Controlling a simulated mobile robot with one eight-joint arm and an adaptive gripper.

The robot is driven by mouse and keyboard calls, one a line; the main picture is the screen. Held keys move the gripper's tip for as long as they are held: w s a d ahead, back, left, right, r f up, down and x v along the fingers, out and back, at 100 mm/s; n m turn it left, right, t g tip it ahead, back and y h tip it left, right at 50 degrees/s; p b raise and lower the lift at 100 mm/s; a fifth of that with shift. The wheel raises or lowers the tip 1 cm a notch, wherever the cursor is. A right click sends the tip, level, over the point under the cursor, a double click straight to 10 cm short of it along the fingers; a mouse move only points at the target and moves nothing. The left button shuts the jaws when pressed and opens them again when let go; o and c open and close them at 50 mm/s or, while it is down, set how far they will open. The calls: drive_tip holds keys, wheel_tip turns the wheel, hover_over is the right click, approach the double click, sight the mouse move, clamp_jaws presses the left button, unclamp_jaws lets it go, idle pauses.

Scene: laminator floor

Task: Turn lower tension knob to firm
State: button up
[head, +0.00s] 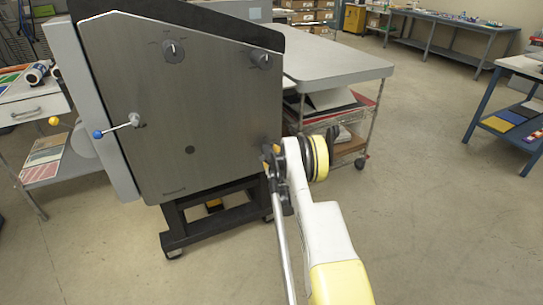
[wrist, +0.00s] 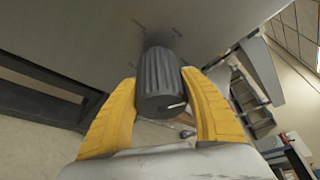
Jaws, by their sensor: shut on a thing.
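In the wrist view a dark grey ribbed knob (wrist: 160,80) stands out from the grey side panel of the laminator (wrist: 215,25). My gripper (wrist: 163,103) has a yellow finger on each side of the knob and is shut on it. A short light mark shows near the knob's end face. Small dial lettering on the panel around the knob is too small to read. In the head view my gripper (head: 270,155) is at the lower right of the laminator panel (head: 180,120); my arm and wrist hide most of the knob there.
Two other dark knobs, one at upper middle (head: 173,51) and one at upper right (head: 261,59), sit on the panel. A blue-tipped crank lever (head: 118,128) juts out at left. A wheeled table (head: 335,65) stands behind right. The floor at right is clear.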

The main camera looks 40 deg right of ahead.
drive_tip(key=n+h, duration=0.1)
drive_tip(key=n, duration=0.2)
drive_tip(key=shift+t, duration=0.4)
drive_tip(key=shift+n+h, duration=0.3)
drive_tip(key=shift+n, duration=0.1)
drive_tip(key=o, duration=1.2)
drive_tip(key=v, duration=0.7)
drive_tip(key=shift+s, duration=0.25)
drive_tip(key=shift+a, duration=0.15)
